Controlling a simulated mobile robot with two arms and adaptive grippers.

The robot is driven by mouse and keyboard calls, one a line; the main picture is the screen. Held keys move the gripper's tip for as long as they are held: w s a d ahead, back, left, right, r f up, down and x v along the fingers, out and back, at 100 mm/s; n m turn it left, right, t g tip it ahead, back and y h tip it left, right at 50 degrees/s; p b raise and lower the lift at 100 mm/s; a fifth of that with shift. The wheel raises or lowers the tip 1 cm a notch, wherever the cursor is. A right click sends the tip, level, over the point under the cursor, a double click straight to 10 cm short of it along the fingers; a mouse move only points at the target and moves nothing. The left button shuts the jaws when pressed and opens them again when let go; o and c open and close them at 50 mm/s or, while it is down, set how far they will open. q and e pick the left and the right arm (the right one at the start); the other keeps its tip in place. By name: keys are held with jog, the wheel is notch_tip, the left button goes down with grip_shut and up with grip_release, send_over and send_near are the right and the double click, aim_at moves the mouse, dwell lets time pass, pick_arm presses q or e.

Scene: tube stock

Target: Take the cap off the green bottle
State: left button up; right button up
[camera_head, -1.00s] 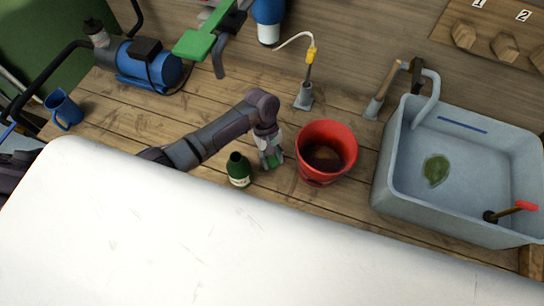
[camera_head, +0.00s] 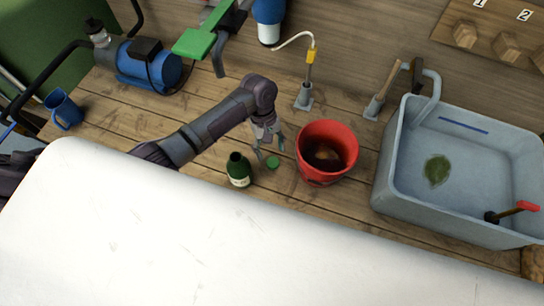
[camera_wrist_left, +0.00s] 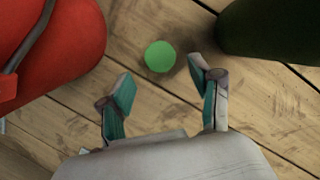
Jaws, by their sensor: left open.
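The dark green bottle (camera_head: 238,170) stands upright on the wooden bench with its neck open at the top. The green cap (camera_head: 272,162) lies on the bench just right of the bottle, apart from it. My left gripper (camera_head: 269,148) is open and empty, just above and behind the cap. In the left wrist view the cap (camera_wrist_left: 160,56) lies beyond the spread fingers (camera_wrist_left: 160,90), and part of the bottle (camera_wrist_left: 270,30) shows at the top right. My right gripper is not in view.
A red bucket (camera_head: 344,134) stands close right of the cap and gripper. A grey sink (camera_head: 392,190) is further right. A burner-like stand (camera_head: 304,98) is behind. A large white surface (camera_head: 200,245) fills the front. Bare bench lies left of the bottle.

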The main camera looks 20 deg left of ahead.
pick_arm(q)
jog(key=w+a+b, duration=0.1)
jog(key=w+a, duration=0.1)
jog(key=w+a+b, duration=0.2)
jog(key=w+a, duration=0.1)
jog(key=w+a+b, duration=0.1)
jog(key=w+a, duration=0.1)
jog(key=shift+w+a+f, duration=0.15)
jog(key=shift+w+f, duration=0.1)
jog(key=shift+f, duration=0.1)
jog(key=shift+w+a+r, duration=0.15)
jog(key=shift+w+a, duration=0.05)
jog(key=shift+a, duration=0.05)
